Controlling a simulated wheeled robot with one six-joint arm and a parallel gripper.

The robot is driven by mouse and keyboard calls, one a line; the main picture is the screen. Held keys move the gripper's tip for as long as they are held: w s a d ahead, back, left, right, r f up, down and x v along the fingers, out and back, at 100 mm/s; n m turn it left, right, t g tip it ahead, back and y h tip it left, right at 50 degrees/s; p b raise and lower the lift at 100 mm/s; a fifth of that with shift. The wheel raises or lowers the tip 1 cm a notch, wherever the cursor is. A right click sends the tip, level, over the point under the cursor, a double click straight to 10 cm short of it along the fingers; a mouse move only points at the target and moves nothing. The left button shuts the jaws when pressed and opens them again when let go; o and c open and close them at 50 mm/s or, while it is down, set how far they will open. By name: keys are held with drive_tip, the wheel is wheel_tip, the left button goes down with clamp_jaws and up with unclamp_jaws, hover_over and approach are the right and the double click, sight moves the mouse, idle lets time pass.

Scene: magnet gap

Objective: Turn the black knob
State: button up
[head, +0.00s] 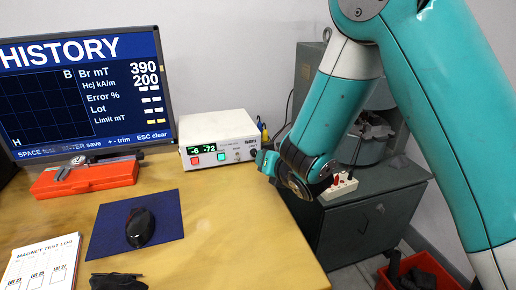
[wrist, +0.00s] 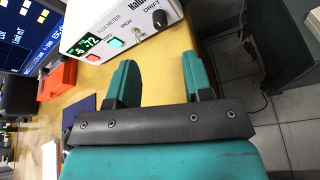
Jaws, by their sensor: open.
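The black knob (wrist: 159,21) is on the front panel of the white flux meter (wrist: 112,14), at the panel's right end under the word DRIFT. In the head view the knob (head: 253,153) is a small dark spot right beside my gripper (head: 264,161). In the wrist view my gripper (wrist: 158,68) is open, with two green fingers pointing toward the panel. The knob is beyond the fingertips, roughly in line with the space between them, and no contact shows. The flux meter also stands on the desk in the head view (head: 215,128), its green display reading -6 -72.
The panel also carries a red button (head: 194,160), a green button (head: 221,156) and a small toggle. A monitor (head: 85,90), an orange case (head: 85,178) and a mouse (head: 139,228) are to the left. The desk (head: 225,220) before the meter is clear. A grey cabinet (head: 370,215) stands right.

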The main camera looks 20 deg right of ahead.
sight(254, 153)
drive_tip(key=x, duration=0.9)
drive_tip(key=shift+w+f, duration=0.1)
clamp_jaws()
